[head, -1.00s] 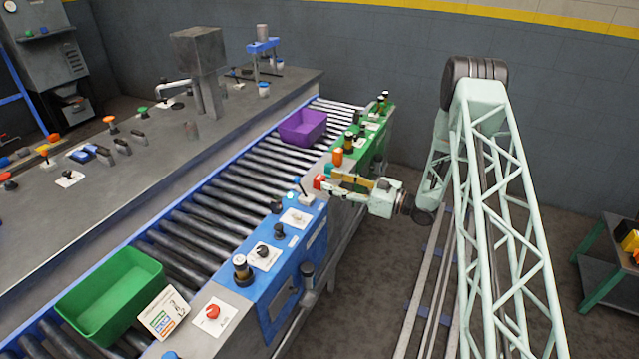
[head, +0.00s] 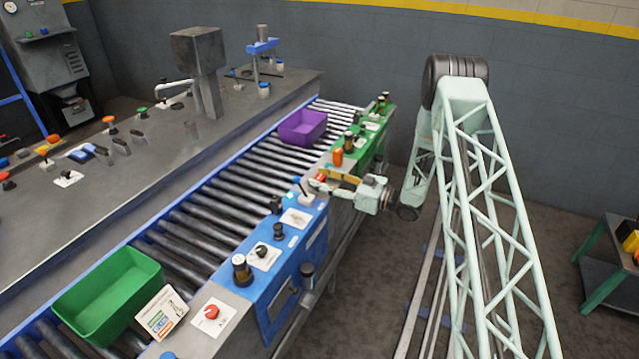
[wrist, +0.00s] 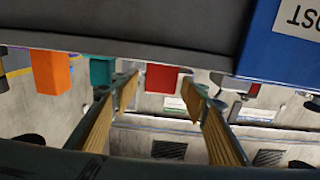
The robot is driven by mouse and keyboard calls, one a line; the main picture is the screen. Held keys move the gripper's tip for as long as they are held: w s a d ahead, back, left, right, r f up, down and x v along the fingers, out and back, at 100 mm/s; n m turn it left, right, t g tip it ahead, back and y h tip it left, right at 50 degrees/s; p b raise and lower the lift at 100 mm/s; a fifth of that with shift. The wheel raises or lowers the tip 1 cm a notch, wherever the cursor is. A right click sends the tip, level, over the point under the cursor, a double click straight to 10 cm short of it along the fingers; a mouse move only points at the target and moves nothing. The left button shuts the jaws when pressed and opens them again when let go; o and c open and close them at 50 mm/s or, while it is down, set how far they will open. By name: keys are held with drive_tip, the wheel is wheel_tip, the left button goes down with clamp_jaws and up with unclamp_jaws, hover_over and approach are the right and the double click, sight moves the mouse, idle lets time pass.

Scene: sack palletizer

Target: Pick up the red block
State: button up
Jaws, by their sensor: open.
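The red block (wrist: 162,79) is in the wrist view, in the gap between my two fingertips, with some space visible on each side. In the head view a small part of the red block (head: 321,177) shows at the tips of my gripper (head: 319,179). My gripper is open, with its yellow-padded fingers (wrist: 163,92) spread to either side of the block. The head view is too small to tell whether the fingers touch it. The fingers partly cover the block there.
A teal block (wrist: 102,71) and an orange block (wrist: 52,73) stand left of the red one in the wrist view. The blue control panel (head: 283,262) is close by. A purple bin (head: 302,127) and a green bin (head: 108,295) sit on the roller conveyor.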

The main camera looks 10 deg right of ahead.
sight(322, 177)
drive_tip(key=shift+c, duration=0.2)
drive_tip(key=c, duration=0.9)
drive_tip(key=shift+r, duration=0.1)
drive_tip(key=shift+r+p, duration=0.3)
drive_tip(key=shift+r, duration=0.8)
drive_tip(key=shift+s+d+r, duration=0.2)
drive_tip(key=shift+s+r, duration=0.05)
drive_tip(key=shift+r, duration=0.4)
drive_tip(key=s+d+p, duration=0.1)
drive_tip(key=s+d, duration=0.3)
drive_tip(key=s, duration=0.2)
drive_tip(key=s+d+r+p, duration=0.1)
drive_tip(key=s+d, duration=0.3)
drive_tip(key=s, duration=0.3)
drive_tip(key=shift+d+r, duration=0.15)
drive_tip(key=shift+d, duration=0.05)
